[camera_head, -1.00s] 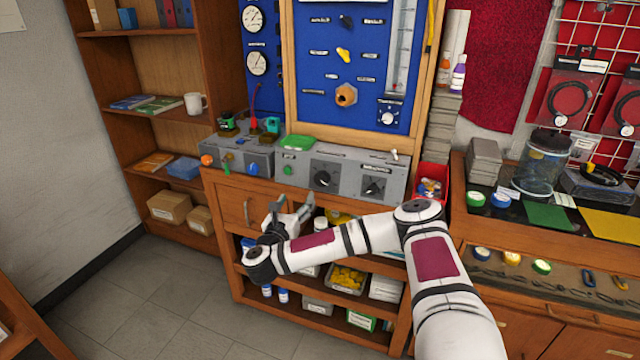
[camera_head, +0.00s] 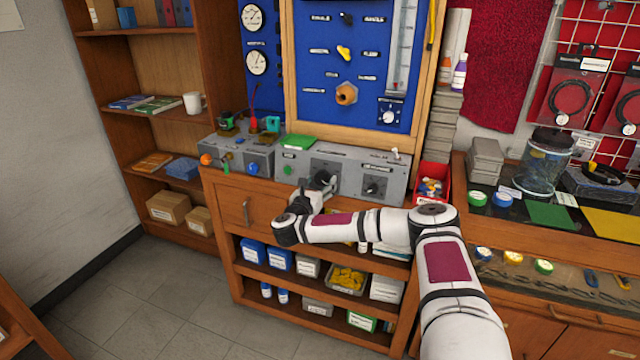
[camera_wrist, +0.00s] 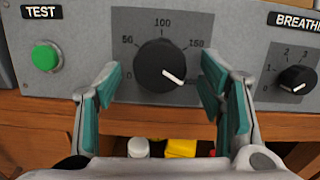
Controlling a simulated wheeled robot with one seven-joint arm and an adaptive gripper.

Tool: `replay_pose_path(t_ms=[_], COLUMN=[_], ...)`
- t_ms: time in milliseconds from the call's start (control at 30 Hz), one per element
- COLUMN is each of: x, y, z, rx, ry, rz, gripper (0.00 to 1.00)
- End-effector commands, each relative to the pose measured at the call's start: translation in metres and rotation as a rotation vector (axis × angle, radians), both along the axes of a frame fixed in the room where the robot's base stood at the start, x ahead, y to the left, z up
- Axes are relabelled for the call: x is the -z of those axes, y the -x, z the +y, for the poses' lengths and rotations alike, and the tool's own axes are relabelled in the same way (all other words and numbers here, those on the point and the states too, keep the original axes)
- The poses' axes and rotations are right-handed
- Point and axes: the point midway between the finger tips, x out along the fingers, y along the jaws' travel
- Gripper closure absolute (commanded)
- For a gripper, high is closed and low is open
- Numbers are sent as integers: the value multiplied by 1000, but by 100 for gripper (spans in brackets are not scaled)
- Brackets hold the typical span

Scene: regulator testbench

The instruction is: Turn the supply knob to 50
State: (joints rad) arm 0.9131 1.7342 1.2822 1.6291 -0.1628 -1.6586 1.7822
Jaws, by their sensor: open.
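A black round knob (camera_wrist: 160,66) sits on a grey dial plate marked 0, 50, 100 and 150, with part of the scale hidden by my right finger. Its white pointer aims down and right, past the 150 mark. No supply label is readable in the wrist view. My gripper (camera_wrist: 160,78) is open, with one teal-padded finger on each side of the knob. Gaps show between the fingers and the knob, so I see no grip. In the head view, my gripper (camera_head: 321,183) covers much of this knob on the grey console (camera_head: 345,163).
A green TEST button (camera_wrist: 46,57) lies left of the knob. A smaller BREATHE-labelled knob (camera_wrist: 297,79) lies right, beyond my right finger. The wooden bench edge (camera_wrist: 40,108) runs just below the console. A red bin (camera_head: 432,176) stands right of the console.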

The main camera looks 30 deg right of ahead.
Motion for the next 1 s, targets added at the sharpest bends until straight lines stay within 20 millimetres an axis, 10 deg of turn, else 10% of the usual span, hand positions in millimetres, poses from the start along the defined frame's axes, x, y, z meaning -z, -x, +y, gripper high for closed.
replay_pose_path(t_ms=[400, 633, 1000], x=[0, 0, -1], y=[-6, -6, -5], z=[-8, -7, -8], rx=[-1, -1, -9], ry=[0, 1, 25], rz=[0, 1, 32], gripper=[38, 85, 86])
